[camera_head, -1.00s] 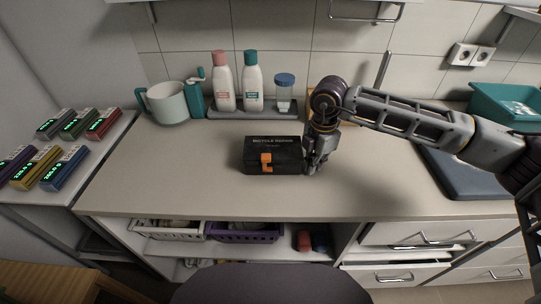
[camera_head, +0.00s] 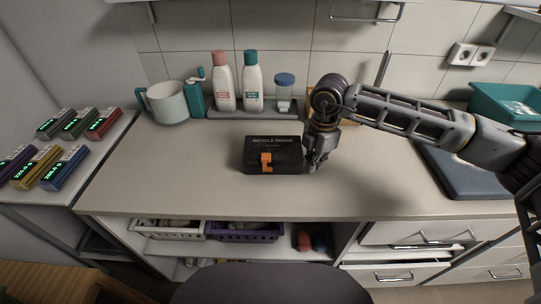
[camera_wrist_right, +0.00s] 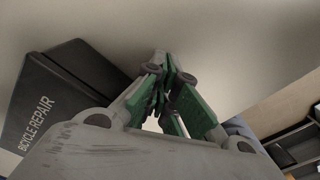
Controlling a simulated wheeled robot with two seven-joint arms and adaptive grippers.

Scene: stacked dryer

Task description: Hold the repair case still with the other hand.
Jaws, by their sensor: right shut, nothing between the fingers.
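The black repair case (camera_head: 285,155), lettered "BICYCLE REPAIR" with an orange latch (camera_head: 266,161) on its front, sits closed on the counter. It also shows at the left of the right wrist view (camera_wrist_right: 62,92). My right gripper (camera_head: 313,167) points down right beside the case's right end. In the wrist view its green-padded fingers (camera_wrist_right: 168,100) are together with nothing between them, and the case lies to their left. I cannot tell whether the gripper touches the case. My left gripper is not in view.
Behind the case, a tray (camera_head: 240,113) holds two bottles (camera_head: 223,85) and a blue-lidded jar (camera_head: 285,92). A pitcher (camera_head: 168,104) stands at the back left. A dark mat (camera_head: 465,172) lies at right. The counter left and front of the case is clear.

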